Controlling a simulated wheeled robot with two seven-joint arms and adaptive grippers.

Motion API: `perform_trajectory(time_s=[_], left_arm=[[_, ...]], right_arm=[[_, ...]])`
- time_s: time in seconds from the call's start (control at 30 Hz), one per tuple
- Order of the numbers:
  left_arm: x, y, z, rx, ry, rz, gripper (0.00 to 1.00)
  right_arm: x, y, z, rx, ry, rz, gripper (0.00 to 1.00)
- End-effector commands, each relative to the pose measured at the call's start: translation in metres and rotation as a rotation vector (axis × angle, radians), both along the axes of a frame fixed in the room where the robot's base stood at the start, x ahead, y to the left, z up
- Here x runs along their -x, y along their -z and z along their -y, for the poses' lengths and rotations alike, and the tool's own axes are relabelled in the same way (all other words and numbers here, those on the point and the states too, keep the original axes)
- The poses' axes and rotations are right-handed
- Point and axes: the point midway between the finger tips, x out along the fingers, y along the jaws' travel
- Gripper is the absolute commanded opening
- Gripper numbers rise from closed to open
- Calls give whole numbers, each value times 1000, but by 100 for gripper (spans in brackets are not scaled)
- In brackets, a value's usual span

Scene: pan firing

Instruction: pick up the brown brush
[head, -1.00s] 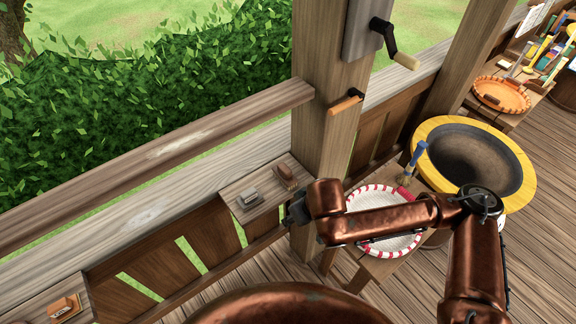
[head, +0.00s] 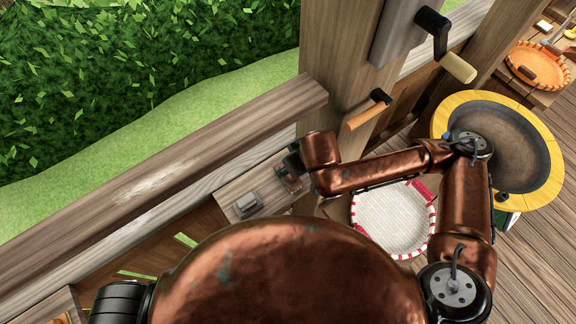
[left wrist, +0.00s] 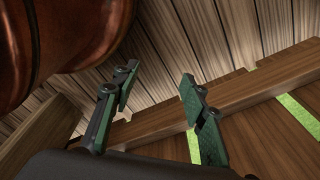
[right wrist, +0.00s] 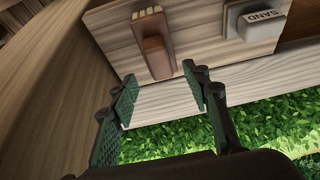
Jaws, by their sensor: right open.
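The brown brush (right wrist: 157,55), with pale bristles at its far end, lies on a small wooden shelf in the right wrist view. In the head view the brush (head: 291,184) is partly hidden by my right gripper. My right gripper (right wrist: 162,92) is open and empty. Its fingertips are just short of the brush's near end, one to each side, and I see no contact. My left gripper (left wrist: 158,88) is open and empty in the left wrist view, low by wooden boards and away from the brush.
A grey block marked SAND (right wrist: 258,22) sits beside the brush on the shelf (right wrist: 205,50). A wooden post (head: 345,90) with a crank and an orange-handled lever (head: 368,110) rises close to my right arm. A white round tray (head: 393,220) and yellow-rimmed basin (head: 545,150) stand right.

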Motion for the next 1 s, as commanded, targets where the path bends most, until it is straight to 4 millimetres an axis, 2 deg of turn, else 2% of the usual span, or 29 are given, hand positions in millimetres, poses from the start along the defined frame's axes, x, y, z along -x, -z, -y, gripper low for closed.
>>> perform_trajectory(time_s=[0.37, 0.47, 0.6, 0.67, 0.77, 1.0], left_arm=[[44, -6, -1, -2, -11, -52, 40], [34, -6, -1, -3, -8, -41, 40], [-1, -8, 0, 0, 0, 2, 40], [-9, -8, 1, 2, 1, 14, 40], [-8, -8, 1, 1, 1, 12, 40], [12, -7, 0, 0, -4, -13, 40]], right_arm=[[-27, 50, -9, 2, -3, -11, 44], [-30, 56, -10, 1, -3, -10, 44], [-30, 58, -11, 0, -5, -10, 44], [-30, 58, -11, 0, -5, -10, 44], [-30, 58, -12, 1, -6, -9, 39], [-30, 57, -11, 0, -5, -10, 23]])
